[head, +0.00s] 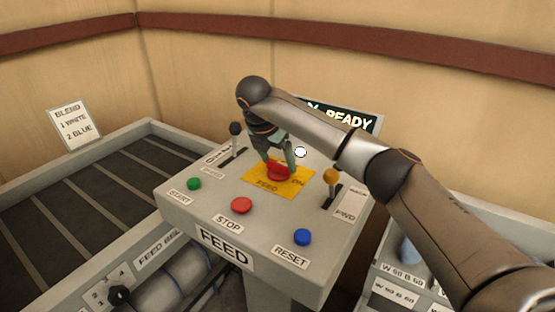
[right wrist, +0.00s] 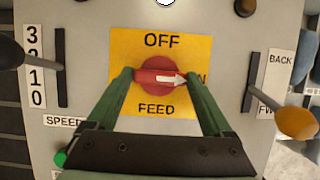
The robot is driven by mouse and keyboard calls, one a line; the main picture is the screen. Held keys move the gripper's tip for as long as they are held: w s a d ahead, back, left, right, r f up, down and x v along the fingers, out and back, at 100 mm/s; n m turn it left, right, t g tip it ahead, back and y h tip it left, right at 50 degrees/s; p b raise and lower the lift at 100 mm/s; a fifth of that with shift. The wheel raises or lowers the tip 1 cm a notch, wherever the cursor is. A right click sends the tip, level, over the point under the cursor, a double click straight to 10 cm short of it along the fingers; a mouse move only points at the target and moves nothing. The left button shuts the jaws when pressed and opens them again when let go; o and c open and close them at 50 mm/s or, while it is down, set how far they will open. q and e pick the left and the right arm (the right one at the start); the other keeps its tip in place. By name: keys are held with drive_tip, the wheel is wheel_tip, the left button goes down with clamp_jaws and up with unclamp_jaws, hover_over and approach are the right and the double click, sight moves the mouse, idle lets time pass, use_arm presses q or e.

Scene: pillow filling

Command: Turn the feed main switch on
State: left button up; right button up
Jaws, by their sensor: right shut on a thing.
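The feed main switch is a red rotary knob (head: 278,176) on a yellow plate (head: 262,184) on the grey FEED console (head: 190,215). In the right wrist view the red knob (right wrist: 157,74) carries a white arrow that points right, toward a label mostly hidden by a finger, with only an N showing. OFF is printed above the knob and FEED below it. The plate reads ON at its right in the head view. My right gripper (head: 279,166) is shut on the knob, with its green fingers (right wrist: 160,78) on either side. My left gripper is not in view.
A black-knobbed lever (head: 236,130) and an orange-knobbed lever (head: 331,177) flank the plate. Green (head: 194,184), red STOP (head: 241,205) and blue RESET (head: 302,237) buttons sit in front. A white lamp (head: 300,152) and a READY display (head: 350,121) are behind. A conveyor (head: 70,190) lies left.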

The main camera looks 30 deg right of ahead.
drive_tip(key=shift+r, duration=0.1)
drive_tip(key=o, duration=1.1)
drive_tip(key=shift+o, duration=0.2)
drive_tip(key=v, duration=1.2)
drive_tip(key=shift+r+b, duration=0.25)
drive_tip(key=shift+b, duration=0.05)
